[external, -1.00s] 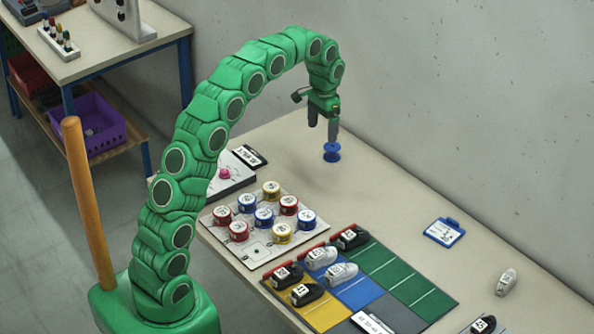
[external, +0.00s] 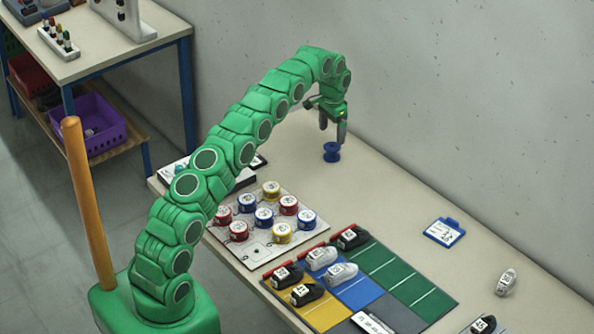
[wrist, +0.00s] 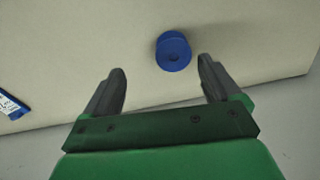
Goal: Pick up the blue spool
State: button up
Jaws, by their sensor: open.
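The blue spool (external: 331,153) stands alone on the light table near its back edge in the external view. In the wrist view the blue spool (wrist: 173,51) lies beyond the fingertips, between their lines and nearer the right finger. My gripper (external: 333,134) is open and empty, just above the spool in the external view. In the wrist view its two dark fingers (wrist: 160,77) are spread wide, and neither is seen touching the spool.
A white board (external: 251,247) with several labelled red, blue and yellow spools lies at the table's front left. A coloured mat (external: 411,278) with several shoes is to its right. A blue clipboard (external: 444,232) lies farther right. The table around the lone spool is clear.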

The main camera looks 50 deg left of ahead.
aim_at(332, 146)
jog(key=shift+w+a+f, duration=0.3)
jog(key=shift+a+f, duration=0.05)
jog(key=shift+f, duration=0.15)
jog(key=shift+w+a+f, duration=0.25)
jog(key=shift+a+f, duration=0.05)
jog(key=shift+f, duration=0.2)
jog(key=shift+w+a+f, duration=0.1)
jog(key=shift+f, duration=1.9)
jog(key=shift+w+a+f, duration=0.1)
jog(key=shift+f, duration=1.85)
jog(key=c, duration=1.1)
jog(key=shift+r, duration=0.1)
jog(key=shift+r, duration=1.6)
jog(key=shift+s+d+r, duration=0.2)
jog(key=shift+s+r, duration=0.5)
jog(key=shift+r, duration=0.1)
jog(key=s+d+r, duration=0.3)
jog(key=s+r, duration=0.5)
jog(key=s, duration=0.4)
jog(key=shift+d, duration=0.3)
